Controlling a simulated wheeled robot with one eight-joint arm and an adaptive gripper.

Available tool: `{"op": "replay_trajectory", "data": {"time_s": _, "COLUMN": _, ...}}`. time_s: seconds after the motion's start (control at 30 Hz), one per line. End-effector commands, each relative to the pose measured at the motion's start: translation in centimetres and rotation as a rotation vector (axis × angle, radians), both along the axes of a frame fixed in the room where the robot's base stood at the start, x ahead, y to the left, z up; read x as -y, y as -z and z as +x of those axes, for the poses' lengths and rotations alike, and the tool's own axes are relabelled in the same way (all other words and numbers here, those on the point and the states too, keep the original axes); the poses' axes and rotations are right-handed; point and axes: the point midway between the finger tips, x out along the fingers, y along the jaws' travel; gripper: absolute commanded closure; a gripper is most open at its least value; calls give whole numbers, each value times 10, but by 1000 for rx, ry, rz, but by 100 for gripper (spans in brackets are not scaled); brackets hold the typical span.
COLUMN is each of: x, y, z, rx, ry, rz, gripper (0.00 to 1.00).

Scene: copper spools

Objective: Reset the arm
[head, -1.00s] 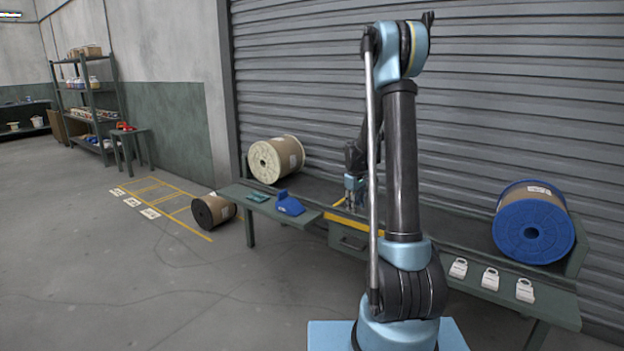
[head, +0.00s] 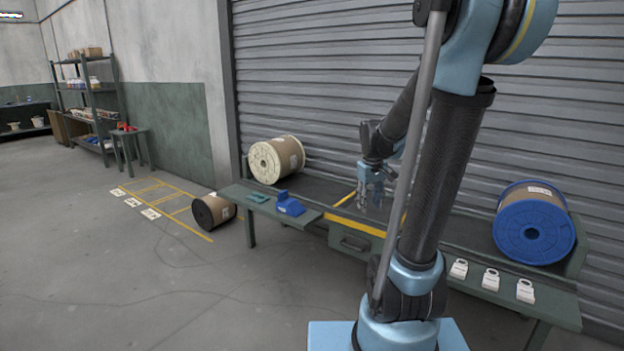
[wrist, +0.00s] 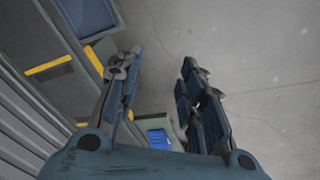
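My gripper (head: 371,190) hangs above the middle of the green bench, fingers pointing down, apart from the things on it. In the wrist view my gripper (wrist: 160,95) has its two fingers spread, with only floor and a bit of bench visible between them. It holds nothing. My arm stands over the right half of the bench in the head view and hides part of it.
A cream-flanged spool (head: 276,160) and a blue-flanged spool (head: 534,224) lie on the bench (head: 345,243). A blue block (head: 289,204) and several white tags (head: 491,279) sit along its front. A black-flanged spool (head: 213,210) lies on the floor beside yellow markings (head: 177,217). The floor at left is clear.

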Motion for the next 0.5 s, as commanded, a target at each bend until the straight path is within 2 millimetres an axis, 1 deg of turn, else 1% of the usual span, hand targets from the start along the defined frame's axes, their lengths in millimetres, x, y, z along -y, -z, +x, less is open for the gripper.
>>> {"op": "replay_trajectory", "data": {"time_s": 0.03, "x": 0, "y": -1, "z": -14, "rx": 2, "ry": 15, "rz": 4, "gripper": 64}}
{"op": "replay_trajectory", "data": {"time_s": 0.1, "x": 0, "y": -3, "z": -30, "rx": 4, "ry": 38, "rz": 11, "gripper": 64}}
{"op": "replay_trajectory", "data": {"time_s": 0.33, "x": 1, "y": -2, "z": -82, "rx": 11, "ry": 111, "rz": 33, "gripper": 64}}
{"op": "replay_trajectory", "data": {"time_s": 0.5, "x": 1, "y": 5, "z": -119, "rx": 15, "ry": 164, "rz": 50, "gripper": 64}}
